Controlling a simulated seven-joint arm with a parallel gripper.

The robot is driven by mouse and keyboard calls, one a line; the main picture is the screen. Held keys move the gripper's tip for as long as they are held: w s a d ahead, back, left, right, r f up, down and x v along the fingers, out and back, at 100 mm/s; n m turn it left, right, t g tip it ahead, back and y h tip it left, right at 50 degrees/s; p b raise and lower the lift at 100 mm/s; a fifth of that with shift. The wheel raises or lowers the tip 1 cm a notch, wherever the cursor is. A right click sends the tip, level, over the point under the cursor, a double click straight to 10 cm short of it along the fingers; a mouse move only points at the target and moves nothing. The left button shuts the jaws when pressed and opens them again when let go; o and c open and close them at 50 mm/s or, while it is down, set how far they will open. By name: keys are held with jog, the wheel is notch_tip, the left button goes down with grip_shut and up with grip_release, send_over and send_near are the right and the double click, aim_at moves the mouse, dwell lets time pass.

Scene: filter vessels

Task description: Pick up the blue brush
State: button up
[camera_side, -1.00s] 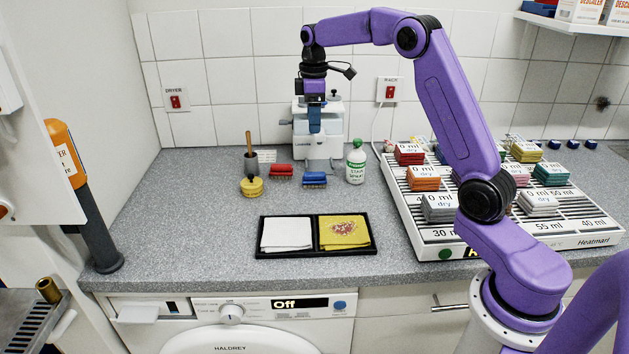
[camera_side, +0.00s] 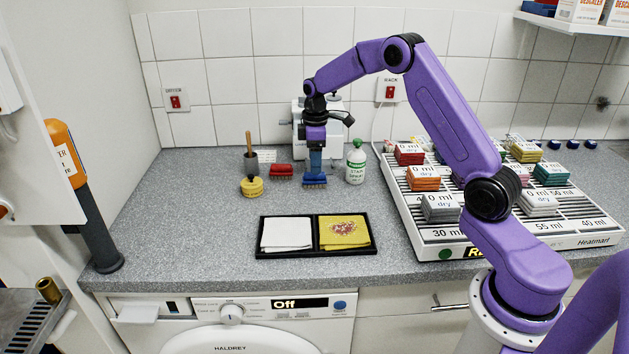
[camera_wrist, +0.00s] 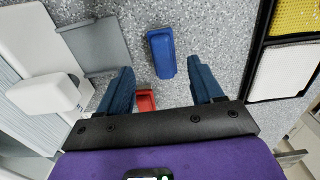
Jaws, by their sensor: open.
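The blue brush (camera_side: 315,184) lies on the speckled grey counter, just right of the red brush (camera_side: 281,170). My gripper (camera_side: 315,170) is directly above the blue brush in the side view and hides much of it. In the wrist view my open gripper (camera_wrist: 160,68) has two dark blue fingers spread apart. The blue brush (camera_wrist: 162,54) shows in the gap just beyond the fingertips, with nothing held. The red brush (camera_wrist: 146,101) shows partly between the fingers, cut off by my gripper's dark bar.
A white machine (camera_side: 299,131) stands behind my gripper. The green-capped bottle (camera_side: 356,163) is close on the right. A yellow pot brush (camera_side: 251,186) is at left. A black tray (camera_side: 260,254) with white and yellow cloths lies in front. A large rack (camera_side: 415,232) is at right.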

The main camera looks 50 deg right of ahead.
aim_at(315, 180)
jog(key=f, duration=0.5)
jog(key=shift+s+a, duration=0.1)
jog(key=shift+a, duration=0.15)
jog(key=c, duration=1.2)
